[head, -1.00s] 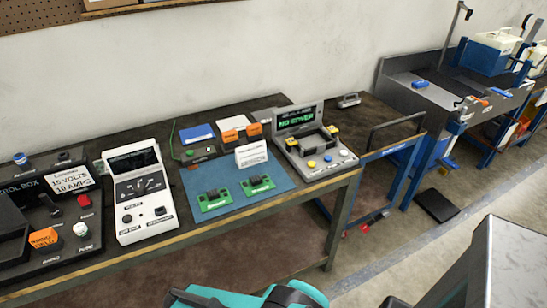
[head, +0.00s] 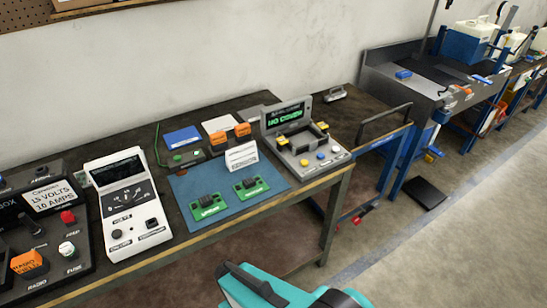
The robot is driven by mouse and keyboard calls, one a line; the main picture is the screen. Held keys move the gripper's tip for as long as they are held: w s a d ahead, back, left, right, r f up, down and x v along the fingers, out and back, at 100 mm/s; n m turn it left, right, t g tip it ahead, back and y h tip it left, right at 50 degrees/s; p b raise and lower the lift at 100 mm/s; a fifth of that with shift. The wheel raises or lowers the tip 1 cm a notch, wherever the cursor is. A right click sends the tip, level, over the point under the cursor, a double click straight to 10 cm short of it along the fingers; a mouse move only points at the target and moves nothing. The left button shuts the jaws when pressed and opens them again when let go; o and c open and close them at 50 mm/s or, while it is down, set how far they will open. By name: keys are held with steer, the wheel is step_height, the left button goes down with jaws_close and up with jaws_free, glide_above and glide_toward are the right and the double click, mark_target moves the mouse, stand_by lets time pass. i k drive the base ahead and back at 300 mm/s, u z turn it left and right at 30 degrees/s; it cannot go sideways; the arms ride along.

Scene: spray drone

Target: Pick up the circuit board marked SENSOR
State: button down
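Two green circuit boards lie on a blue mat (head: 228,213) on the workbench. The left board (head: 208,206) and the right board (head: 252,187) each carry a dark block and a pale label along the front edge. The labels are too small to read, so I cannot tell which is marked SENSOR. Both boards are uncovered and nothing holds them. A teal and black part of my own arm shows at the bottom of the head view, in front of the bench. My gripper is not in view.
A white card (head: 241,156) stands behind the boards. A grey tester (head: 290,125) with a green display stands to their right, a white meter (head: 127,205) to their left. A black control box (head: 40,235) is at far left. Open floor (head: 450,235) lies at right.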

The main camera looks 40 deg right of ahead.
mark_target(248, 187)
steer(key=z, duration=0.75)
steer(key=k, duration=0.95)
steer(key=u, duration=0.05)
steer(key=i, duration=0.85)
